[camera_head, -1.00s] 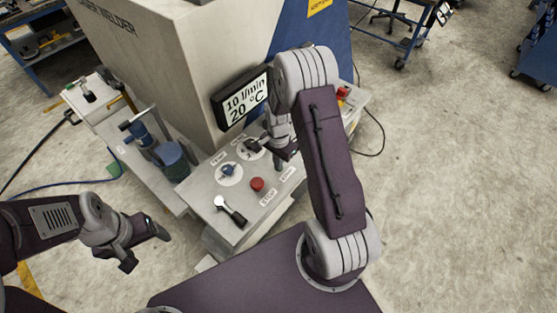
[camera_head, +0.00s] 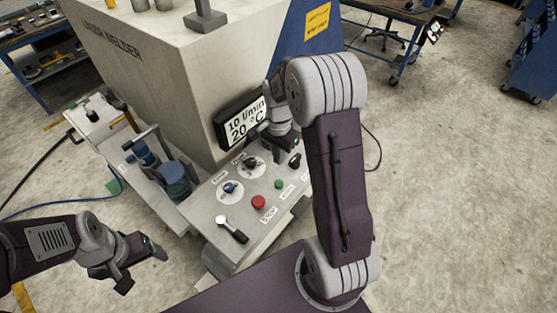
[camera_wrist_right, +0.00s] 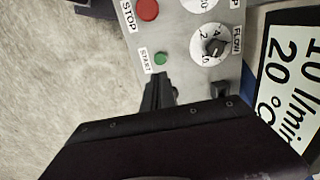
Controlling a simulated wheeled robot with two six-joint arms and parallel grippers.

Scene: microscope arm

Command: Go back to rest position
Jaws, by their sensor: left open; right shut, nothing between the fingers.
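My left gripper (camera_head: 140,268) is at the lower left in the head view, open and empty, clear of the bench. My right gripper (camera_head: 294,160) is over the back right of the control panel (camera_head: 212,212), partly hidden by its own arm. In the right wrist view its fingers (camera_wrist_right: 160,92) are together with nothing between them, near the green START button (camera_wrist_right: 160,58). I cannot tell how high they are above the panel. The flow knob (camera_wrist_right: 213,47) and red STOP button (camera_wrist_right: 148,10) are apart from the fingers.
The laser welder (camera_head: 140,65) stands behind the panel, with a display (camera_head: 240,122) reading 10 l/min and 20 °C. A lever (camera_head: 231,229) is at the panel's front. A blue device (camera_head: 170,175) stands left. Open floor (camera_head: 460,200) lies to the right.

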